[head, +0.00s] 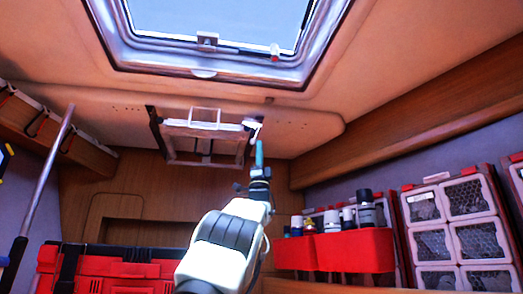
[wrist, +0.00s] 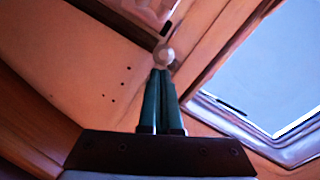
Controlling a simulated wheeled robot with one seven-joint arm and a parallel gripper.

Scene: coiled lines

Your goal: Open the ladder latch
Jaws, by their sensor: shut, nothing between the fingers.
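The folded ladder (head: 172,158) hangs under the ceiling panel, behind the roof hatch in the head view. A small white piece, seemingly the ladder latch (head: 253,126), sits at its right end. My gripper (head: 259,144) reaches up just below this piece, with its teal fingers upright. In the wrist view, my gripper (wrist: 163,72) has its fingertips together with nothing between them. A pale round knob, likely the latch's end (wrist: 165,56), shows right at the tips. I cannot tell whether they touch it. Part of the ladder frame (wrist: 150,14) shows at the top.
The roof hatch (head: 205,72) is overhead. A red bin of bottles (head: 345,252) and a drawer rack (head: 432,237) stand at right. A red case (head: 110,272) is at lower left, near a leaning pole (head: 47,170). The air around my gripper looks clear.

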